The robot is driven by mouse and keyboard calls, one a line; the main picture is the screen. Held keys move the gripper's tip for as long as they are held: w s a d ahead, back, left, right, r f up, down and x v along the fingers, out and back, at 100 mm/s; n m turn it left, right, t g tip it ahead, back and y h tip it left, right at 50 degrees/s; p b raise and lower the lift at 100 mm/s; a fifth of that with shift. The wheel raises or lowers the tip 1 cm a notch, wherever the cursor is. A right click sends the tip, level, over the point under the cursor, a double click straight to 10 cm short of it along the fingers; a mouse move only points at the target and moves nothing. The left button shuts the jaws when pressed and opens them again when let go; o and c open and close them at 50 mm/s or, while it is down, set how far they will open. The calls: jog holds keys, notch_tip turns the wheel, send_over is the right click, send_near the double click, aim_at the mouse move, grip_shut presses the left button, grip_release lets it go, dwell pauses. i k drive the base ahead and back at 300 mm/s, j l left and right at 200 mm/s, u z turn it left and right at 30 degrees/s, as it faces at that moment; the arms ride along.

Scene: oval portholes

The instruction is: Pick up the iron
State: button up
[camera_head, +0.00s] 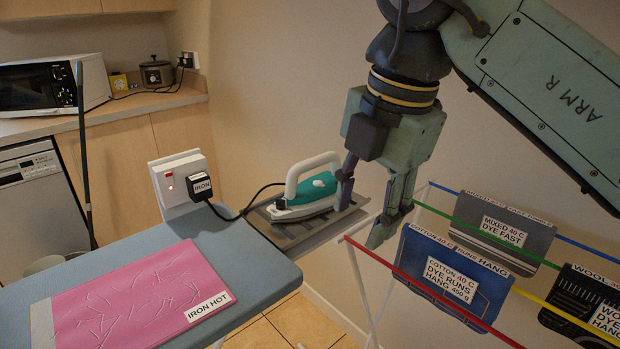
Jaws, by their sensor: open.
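The iron (310,194) has a teal body, a grey soleplate and a white handle. It rests on a grey slatted rest (300,230) at the far end of the ironing board (255,275). A black cord runs left from it to a black plug labelled IRON in a white socket. My gripper (362,215) is open and points down at the iron's right end. One finger overlaps that end in the picture; the other hangs to the right, lower in the picture. I cannot tell whether the near finger touches the iron.
A pink cloth (130,300) labelled IRON HOT lies on the board. The switched socket (183,183) stands at the board's far edge. A drying rack with coloured rails and labelled cloths (450,280) stands right, close below my gripper. A counter with a microwave (50,85) is at back left.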

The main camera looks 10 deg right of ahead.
aim_at(305, 200)
jog(key=i, duration=1.1)
